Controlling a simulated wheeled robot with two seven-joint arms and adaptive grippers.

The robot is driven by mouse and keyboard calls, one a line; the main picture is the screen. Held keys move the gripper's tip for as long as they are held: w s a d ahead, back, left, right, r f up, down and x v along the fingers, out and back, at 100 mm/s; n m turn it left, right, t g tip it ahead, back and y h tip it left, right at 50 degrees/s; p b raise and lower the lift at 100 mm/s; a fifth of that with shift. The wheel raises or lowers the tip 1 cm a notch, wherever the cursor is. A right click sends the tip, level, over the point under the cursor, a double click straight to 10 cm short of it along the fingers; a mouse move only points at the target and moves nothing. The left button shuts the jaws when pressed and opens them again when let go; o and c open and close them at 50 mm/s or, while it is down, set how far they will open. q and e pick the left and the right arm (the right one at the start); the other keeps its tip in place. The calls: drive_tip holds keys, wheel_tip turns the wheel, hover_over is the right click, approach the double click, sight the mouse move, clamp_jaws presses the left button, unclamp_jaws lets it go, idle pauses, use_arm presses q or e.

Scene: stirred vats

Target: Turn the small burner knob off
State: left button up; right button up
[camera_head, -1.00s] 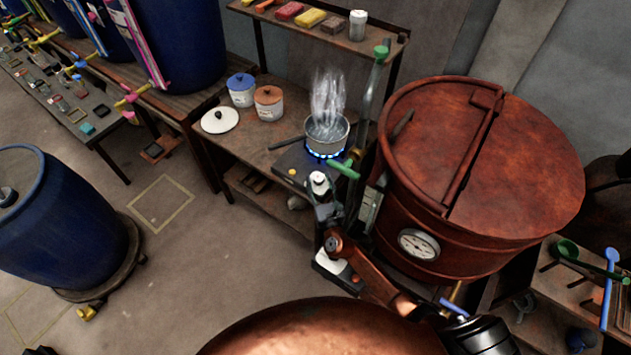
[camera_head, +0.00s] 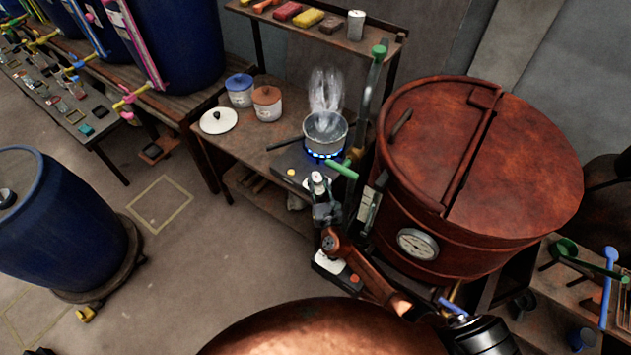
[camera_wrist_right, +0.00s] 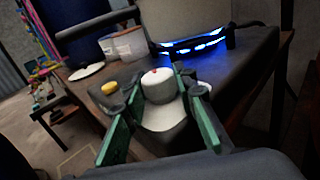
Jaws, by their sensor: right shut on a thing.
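The small burner knob is a white cap with a red mark (camera_wrist_right: 157,78) in the right wrist view, on the front of the dark burner (camera_head: 291,160). In the head view its top (camera_head: 317,177) shows just beyond my right gripper (camera_head: 323,196). In the right wrist view the green-padded fingers of my right gripper (camera_wrist_right: 158,92) stand on both sides of the knob, shut on it. Blue flame (camera_wrist_right: 195,43) burns under the steaming pot (camera_head: 326,131). My left gripper is not in view.
A yellow button (camera_wrist_right: 110,88) sits left of the knob. The large red-brown vat (camera_head: 420,205) stands close to the right of my arm. A green-handled tap (camera_head: 343,170) is near the gripper.

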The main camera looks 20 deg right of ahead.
drive_tip(key=shift+a, duration=0.2)
drive_tip(key=shift+a+m+g+h, duration=0.1)
drive_tip(key=shift+m+g+h, duration=0.2)
drive_tip(key=shift+m+h, duration=1)
drive_tip(key=m+h, duration=0.1)
drive_tip(key=h, duration=0.1)
drive_tip(key=m+g+h+b, duration=0.1)
drive_tip(key=h, duration=0.1)
drive_tip(key=shift+f+b, duration=0.2)
drive_tip(key=shift+b, duration=0.1)
drive_tip(key=m+g+h+b, duration=0.2)
drive_tip(key=g+h+b, duration=0.1)
drive_tip(key=m+g+h+b, duration=0.3)
drive_tip(key=h, duration=0.1)
drive_tip(key=shift+w+f+m+b, duration=0.1)
drive_tip(key=shift+m+b, duration=0.2)
drive_tip(key=shift+d+r+m+g+h+b, duration=0.1)
drive_tip(key=shift+d+m+g+h+b, duration=0.05)
drive_tip(key=shift+m+g+h+b, duration=0.4)
drive_tip(key=shift+d+r+m+g+h+b, duration=0.2)
drive_tip(key=shift+g+b, duration=0.25)
drive_tip(key=shift+g, duration=0.3)
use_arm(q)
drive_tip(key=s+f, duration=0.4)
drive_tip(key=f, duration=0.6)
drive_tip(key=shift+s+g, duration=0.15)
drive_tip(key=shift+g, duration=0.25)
use_arm(e)
drive_tip(key=shift+a, duration=0.1)
drive_tip(key=shift+c, duration=0.2)
